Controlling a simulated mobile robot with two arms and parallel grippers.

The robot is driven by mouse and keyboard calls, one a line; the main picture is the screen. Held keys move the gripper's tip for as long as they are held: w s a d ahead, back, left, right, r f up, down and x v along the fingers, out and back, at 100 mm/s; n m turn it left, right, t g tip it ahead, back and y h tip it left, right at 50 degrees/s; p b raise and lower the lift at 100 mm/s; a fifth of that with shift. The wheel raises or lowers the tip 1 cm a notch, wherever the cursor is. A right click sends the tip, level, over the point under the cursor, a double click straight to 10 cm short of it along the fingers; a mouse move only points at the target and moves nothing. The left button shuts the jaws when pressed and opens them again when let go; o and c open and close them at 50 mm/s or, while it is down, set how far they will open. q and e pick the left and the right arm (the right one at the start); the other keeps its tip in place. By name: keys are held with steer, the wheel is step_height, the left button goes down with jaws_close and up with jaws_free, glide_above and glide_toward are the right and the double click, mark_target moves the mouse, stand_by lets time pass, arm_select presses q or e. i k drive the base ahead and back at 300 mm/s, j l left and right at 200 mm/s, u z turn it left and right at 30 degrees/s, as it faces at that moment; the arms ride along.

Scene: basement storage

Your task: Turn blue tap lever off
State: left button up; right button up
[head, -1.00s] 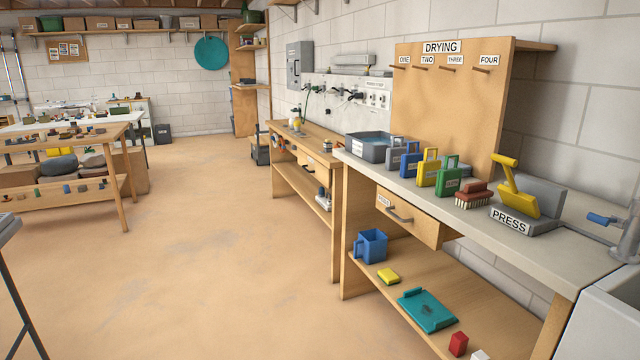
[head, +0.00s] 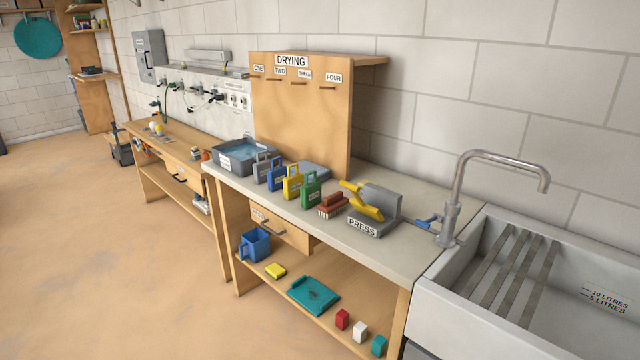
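The blue tap lever (head: 427,221) sits low on the left side of the metal tap (head: 450,205), pointing left over the grey worktop. The tap stands at the left edge of the white sink (head: 425,290), and its spout arches right over the basin. No water stream shows under the spout. Neither of my grippers is in view.
The worktop (head: 395,262) carries a PRESS block (head: 372,226) with a yellow lever, a brush (head: 333,206), several coloured handled blocks and a grey water basin (head: 232,166). A DRYING board (head: 300,120) stands behind. Open floor (head: 100,260) lies left.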

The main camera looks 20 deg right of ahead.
mark_target(438, 217)
steer(key=i+z, duration=0.1)
steer(key=z, duration=1.1)
